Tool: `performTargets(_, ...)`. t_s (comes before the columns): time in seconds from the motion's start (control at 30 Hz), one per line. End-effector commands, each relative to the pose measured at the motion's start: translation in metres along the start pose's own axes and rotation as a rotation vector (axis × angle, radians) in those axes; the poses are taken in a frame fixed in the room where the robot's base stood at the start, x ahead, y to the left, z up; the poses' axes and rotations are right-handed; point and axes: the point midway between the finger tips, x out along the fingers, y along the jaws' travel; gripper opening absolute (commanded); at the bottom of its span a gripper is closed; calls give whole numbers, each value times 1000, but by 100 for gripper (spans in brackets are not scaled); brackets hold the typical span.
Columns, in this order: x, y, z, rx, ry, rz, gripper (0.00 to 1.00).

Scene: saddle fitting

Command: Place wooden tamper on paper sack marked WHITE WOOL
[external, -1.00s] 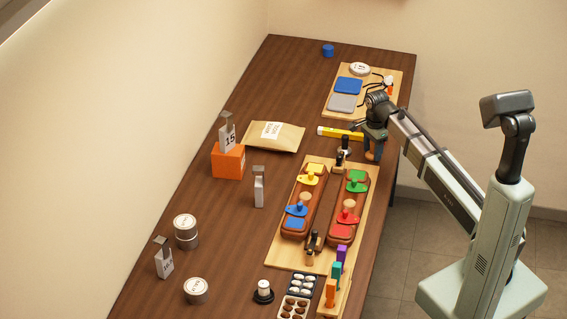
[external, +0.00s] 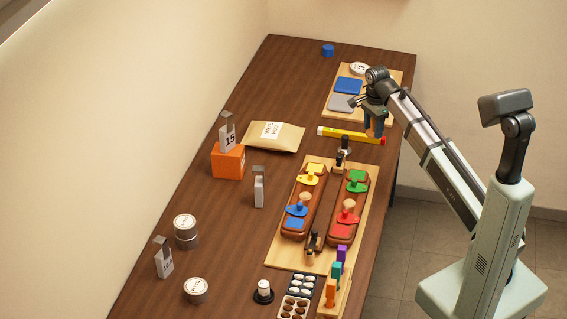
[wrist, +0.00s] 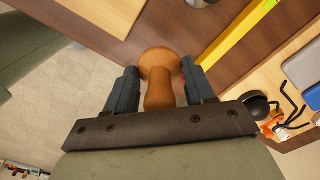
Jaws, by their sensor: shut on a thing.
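My gripper (external: 374,126) is above the right edge of the table, near the yellow bar. It is shut on the wooden tamper (wrist: 158,80), a brown turned piece with a round end, which shows between the fingers in the wrist view. In the external view I cannot make out the tamper behind the fingers. The tan paper sack (external: 284,141), with a white label, lies on the table to the left of my gripper, apart from it. The sack is not visible in the wrist view.
A yellow bar (external: 350,135) lies between sack and gripper. A board (external: 357,115) with blue and grey pads stands behind. A board with two brown saddle forms (external: 342,238) is in front. An orange box (external: 228,162) with a number card sits left of the sack.

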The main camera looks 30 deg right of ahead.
Motion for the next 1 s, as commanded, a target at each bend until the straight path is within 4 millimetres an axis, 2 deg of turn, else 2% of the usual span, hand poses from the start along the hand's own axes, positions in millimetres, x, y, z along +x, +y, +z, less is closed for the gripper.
performTargets(0.17, -3, -2, 34, -52, 0, 1, 15)
performTargets(0.27, -6, -15, 66, -97, 0, 3, 15)
performTargets(0.5, -26, -85, 147, -199, 0, 7, 15)
performTargets(0.7, -45, -151, 202, -228, 1, 8, 15)
performTargets(0.8, -54, -184, 217, -206, 1, 7, 15)
performTargets(0.9, -61, -210, 222, -166, 1, 6, 15)
performTargets(1.0, -66, -227, 226, -121, 1, 3, 15)
